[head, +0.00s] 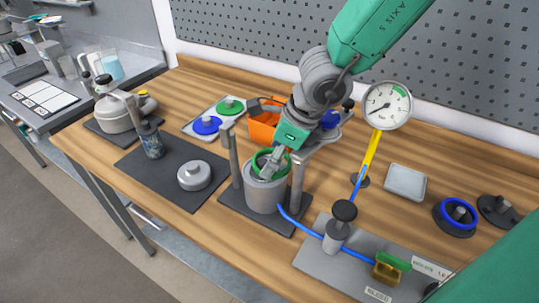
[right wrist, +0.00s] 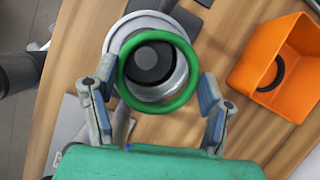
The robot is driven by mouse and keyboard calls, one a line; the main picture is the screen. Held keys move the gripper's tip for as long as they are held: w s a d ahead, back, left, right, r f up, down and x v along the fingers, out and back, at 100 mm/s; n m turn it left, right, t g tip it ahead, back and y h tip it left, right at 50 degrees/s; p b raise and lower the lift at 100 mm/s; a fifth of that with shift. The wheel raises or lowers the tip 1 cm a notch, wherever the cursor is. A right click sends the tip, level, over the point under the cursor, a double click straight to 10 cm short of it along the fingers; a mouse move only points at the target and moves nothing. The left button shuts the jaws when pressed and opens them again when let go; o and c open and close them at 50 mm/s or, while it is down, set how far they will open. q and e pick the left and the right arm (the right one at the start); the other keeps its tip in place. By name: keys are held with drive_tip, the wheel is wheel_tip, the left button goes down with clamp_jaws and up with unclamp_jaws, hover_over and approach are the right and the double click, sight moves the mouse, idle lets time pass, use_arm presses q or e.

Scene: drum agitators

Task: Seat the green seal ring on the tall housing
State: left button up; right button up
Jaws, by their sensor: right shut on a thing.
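The tall housing (head: 264,196) is a grey upright cylinder on a dark base, between two grey posts. The green seal ring (head: 284,158) is at its open top. In the right wrist view the green ring (right wrist: 126,84) lies between my fingers and overlaps the housing's round mouth (right wrist: 172,82), with a dark hub inside. My right gripper (head: 270,160) is shut on the ring, with its fingers (right wrist: 153,92) on either side. I cannot tell whether the ring touches the rim or is just above it. My left gripper is not in view.
A low grey housing (head: 195,176) sits on a dark mat at left. Behind it is a tray (head: 191,128) with blue and green rings. An orange bin (head: 262,132) stands behind my gripper. A gauge (head: 387,105), a blue hose (head: 298,224) and a valve plate (head: 322,262) are at right.

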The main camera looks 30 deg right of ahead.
drive_tip(key=shift+a, duration=0.6)
drive_tip(key=shift+w+a, duration=0.1)
drive_tip(key=shift+a, duration=0.3)
idle(0.4)
drive_tip(key=shift+d, duration=0.2)
idle(1.2)
drive_tip(key=o, duration=1.1)
drive_tip(key=shift+v, duration=5.9)
drive_tip(key=shift+a, duration=0.1)
